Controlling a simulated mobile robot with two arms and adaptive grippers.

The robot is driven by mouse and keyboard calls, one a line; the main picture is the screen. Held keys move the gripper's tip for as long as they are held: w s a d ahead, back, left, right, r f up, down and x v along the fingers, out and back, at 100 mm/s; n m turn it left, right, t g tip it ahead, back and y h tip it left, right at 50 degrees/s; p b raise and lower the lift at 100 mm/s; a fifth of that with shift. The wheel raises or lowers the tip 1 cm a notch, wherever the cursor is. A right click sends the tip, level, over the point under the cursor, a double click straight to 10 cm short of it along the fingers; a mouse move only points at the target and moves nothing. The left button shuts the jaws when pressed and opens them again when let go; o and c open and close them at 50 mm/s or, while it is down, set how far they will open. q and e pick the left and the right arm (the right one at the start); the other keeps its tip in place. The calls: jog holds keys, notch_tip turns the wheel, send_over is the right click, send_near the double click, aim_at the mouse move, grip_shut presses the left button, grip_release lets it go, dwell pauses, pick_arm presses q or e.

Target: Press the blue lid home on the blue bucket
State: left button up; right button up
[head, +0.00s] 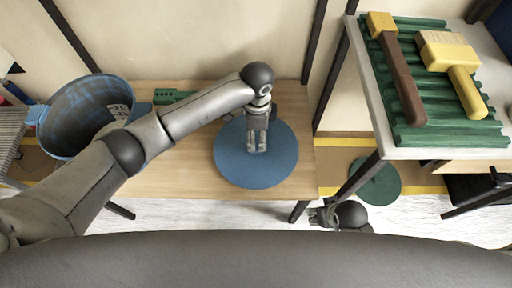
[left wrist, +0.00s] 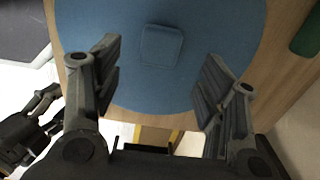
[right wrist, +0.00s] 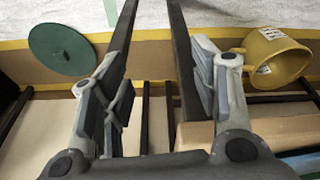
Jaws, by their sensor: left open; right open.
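The blue lid (head: 285,165) is a flat round disc lying on the wooden table, apart from the bucket. Its square blue knob (left wrist: 161,45) shows in the left wrist view. The blue bucket (head: 65,140) stands open-topped at the left end of the table, partly behind my left arm. My left gripper (head: 257,148) is above the lid, pointing down. In the left wrist view its fingers (left wrist: 160,90) are wide apart, with nothing between them and the knob just beyond. My right gripper (head: 322,214) is open and empty, low beyond the table's right front corner.
A white table (head: 440,153) at right bears a green slatted rack with two mallets (head: 400,80). A green disc (head: 376,185) lies below it. A yellow bucket (right wrist: 285,65) shows in the right wrist view. A green block (head: 170,97) lies at the wooden table's back.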

aim_at(256, 143)
pick_arm(q)
notch_tip(256, 143, down, 4)
jog(key=shift+a+f+b, duration=0.1)
jog(key=shift+f+b, duration=0.1)
jog(key=shift+b, duration=0.55)
jog(key=shift+f, duration=0.4)
pick_arm(e)
jog(key=w+v, duration=0.1)
jog(key=v, duration=0.5)
jog(key=shift+w+r, duration=0.25)
jog(key=shift+r, duration=0.1)
pick_arm(q)
jog(key=c, duration=1.2)
